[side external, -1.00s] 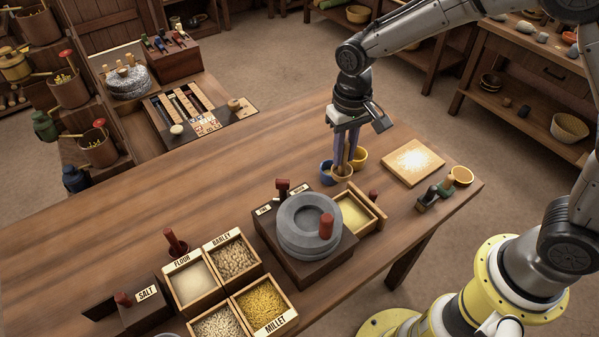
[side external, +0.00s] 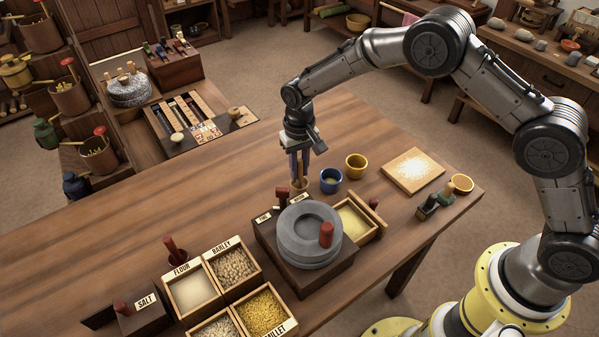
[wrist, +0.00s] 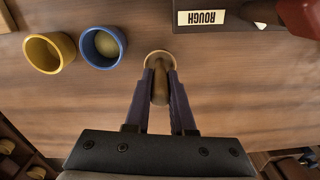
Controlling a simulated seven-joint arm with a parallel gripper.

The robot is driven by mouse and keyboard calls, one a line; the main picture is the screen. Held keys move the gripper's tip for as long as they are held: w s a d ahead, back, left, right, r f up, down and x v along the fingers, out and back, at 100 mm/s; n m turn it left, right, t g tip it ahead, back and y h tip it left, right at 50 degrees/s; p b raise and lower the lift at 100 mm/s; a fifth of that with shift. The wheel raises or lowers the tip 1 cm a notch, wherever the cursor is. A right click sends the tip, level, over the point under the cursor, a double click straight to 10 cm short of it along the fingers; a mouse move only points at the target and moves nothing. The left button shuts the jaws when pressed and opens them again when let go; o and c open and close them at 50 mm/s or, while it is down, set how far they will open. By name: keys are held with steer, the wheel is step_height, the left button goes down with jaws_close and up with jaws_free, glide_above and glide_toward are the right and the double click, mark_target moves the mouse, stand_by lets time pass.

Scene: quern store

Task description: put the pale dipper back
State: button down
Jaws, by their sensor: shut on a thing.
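My gripper (side external: 299,176) points down over the table, shut on the pale dipper (side external: 300,185). In the wrist view my gripper (wrist: 160,76) has its two blue fingers on either side of the dipper's brown handle (wrist: 160,90). The dipper's pale round rim (wrist: 153,56) shows just beyond the fingertips, and its inside is mostly hidden. The dipper is upright, left of the blue cup (side external: 331,187) and behind the quern (side external: 303,245). I cannot tell whether it touches the table.
The blue cup (wrist: 88,48) has pale stuff in it; the yellow cup (side external: 356,160) stands beside it. An open drawer (side external: 352,222) of yellow meal juts from the quern base. Labelled grain boxes (side external: 228,268) stand at front left. The table (side external: 130,215) left of my gripper is clear.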

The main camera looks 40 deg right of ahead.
steer(key=shift+f, duration=0.85)
steer(key=shift+f, duration=0.2)
steer(key=c, duration=0.8)
jaws_free()
steer(key=shift+o, duration=0.2)
steer(key=shift+r, duration=0.15)
step_height(320, 180, up, 12)
steer(key=shift+r, duration=0.1)
